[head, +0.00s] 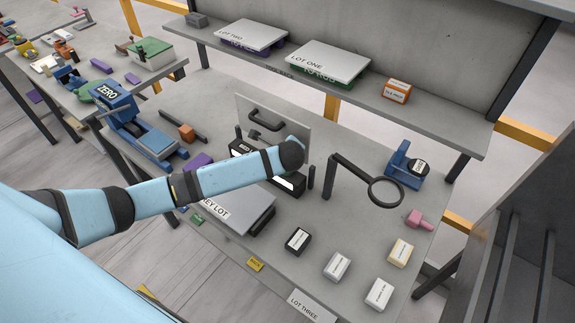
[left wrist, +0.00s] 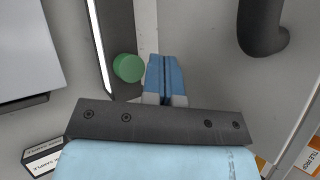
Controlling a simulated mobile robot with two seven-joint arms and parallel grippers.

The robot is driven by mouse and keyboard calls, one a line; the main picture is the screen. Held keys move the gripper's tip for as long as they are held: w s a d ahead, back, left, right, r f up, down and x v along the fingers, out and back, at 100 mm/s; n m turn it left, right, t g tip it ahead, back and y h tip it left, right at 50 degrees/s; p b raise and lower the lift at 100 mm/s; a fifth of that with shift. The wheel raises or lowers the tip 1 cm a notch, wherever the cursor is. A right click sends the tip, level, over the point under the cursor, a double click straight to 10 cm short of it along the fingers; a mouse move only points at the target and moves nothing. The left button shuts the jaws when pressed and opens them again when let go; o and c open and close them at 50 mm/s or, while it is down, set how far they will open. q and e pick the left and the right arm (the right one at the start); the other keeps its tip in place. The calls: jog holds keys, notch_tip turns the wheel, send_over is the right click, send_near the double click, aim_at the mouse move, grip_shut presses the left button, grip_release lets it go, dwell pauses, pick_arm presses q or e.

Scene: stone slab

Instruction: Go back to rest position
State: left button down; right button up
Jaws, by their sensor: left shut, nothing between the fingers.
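My left arm comes in from the left in the head view and reaches over the middle of the grey stone table (head: 345,228). Its wrist end is in front of an upright grey panel with a dark handle (head: 262,120), and its fingers are hidden there. In the left wrist view my left gripper (left wrist: 165,62) has its blue fingers together with nothing between them. A green round thing (left wrist: 128,68) is just left of the fingers; I cannot tell whether they touch. My right gripper is in neither view.
A magnifier on a stand (head: 386,191) and a blue device (head: 407,165) stand right of the wrist. Several small boxes lie along the front, including a black one (head: 298,240). A raised shelf (head: 300,70) runs behind. A blue ZERO device (head: 125,115) stands left.

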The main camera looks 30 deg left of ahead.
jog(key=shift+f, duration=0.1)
